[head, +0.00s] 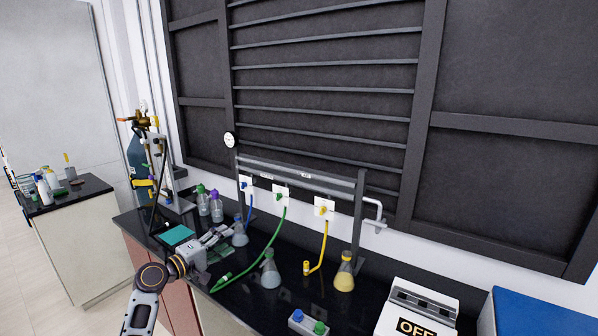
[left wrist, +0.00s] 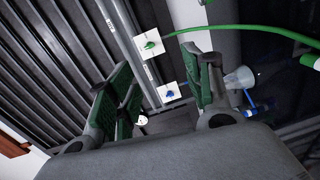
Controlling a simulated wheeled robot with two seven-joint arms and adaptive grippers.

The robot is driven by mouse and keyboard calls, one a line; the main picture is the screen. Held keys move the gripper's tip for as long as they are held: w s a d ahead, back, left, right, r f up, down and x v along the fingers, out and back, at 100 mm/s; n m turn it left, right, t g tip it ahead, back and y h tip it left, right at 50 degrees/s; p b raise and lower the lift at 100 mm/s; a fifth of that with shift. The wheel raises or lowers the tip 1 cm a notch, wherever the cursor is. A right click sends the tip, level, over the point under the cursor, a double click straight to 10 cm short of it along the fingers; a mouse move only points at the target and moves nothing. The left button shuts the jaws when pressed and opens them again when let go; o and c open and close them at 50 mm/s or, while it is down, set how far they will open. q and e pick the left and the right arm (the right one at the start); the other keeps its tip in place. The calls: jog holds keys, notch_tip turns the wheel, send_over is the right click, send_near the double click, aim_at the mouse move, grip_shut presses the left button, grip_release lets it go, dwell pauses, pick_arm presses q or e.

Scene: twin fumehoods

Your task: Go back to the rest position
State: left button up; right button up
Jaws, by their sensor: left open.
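My left gripper (head: 224,236) is over the black bench at its left part, its arm coming in from the lower left. It is open, with the green-padded fingers (left wrist: 165,88) apart and nothing between them in the left wrist view. A flask with a blue top (head: 240,234) stands just right of the fingers; a flask also shows beyond the right finger in the left wrist view (left wrist: 240,77). Whether gripper and flask touch is unclear. My right gripper is not in view.
The black bench (head: 285,300) holds a green-topped flask (head: 270,272), a yellow-topped flask (head: 345,275), a teal box (head: 177,235) and bottles (head: 210,205). A green hose (head: 262,250) and yellow hose (head: 324,245) hang from valves. A white device (head: 420,302) stands at right.

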pick_arm(q)
jog(key=s+d+f+m+g+y, duration=0.25)
jog(key=s+f+m+g, duration=0.2)
jog(key=s+f, duration=0.7)
jog(key=s+d+f+m+g+y, duration=0.25)
jog(key=s+f+m+g, duration=0.2)
jog(key=s+f, duration=0.7)
jog(key=s+a+r+m+g+y, duration=0.1)
jog(key=s+a+m+y, duration=0.1)
jog(key=s, duration=0.6)
jog(key=s+a+m+y, duration=0.1)
jog(key=s+a+y, duration=0.15)
jog(key=s, duration=0.55)
notch_tip(320, 180, down, 33)
jog(key=s+g, duration=0.2)
jog(key=s+a+f, duration=0.1)
jog(key=s+f, duration=0.9)
jog(key=s, duration=0.1)
jog(key=s+a+f+g, duration=0.1)
jog(key=s+a+f, duration=0.1)
jog(key=s+f, duration=0.8)
jog(key=shift+s+a+f+m+b, duration=0.25)
jog(key=shift+s+m+b, duration=0.1)
jog(key=shift+s, duration=0.55)
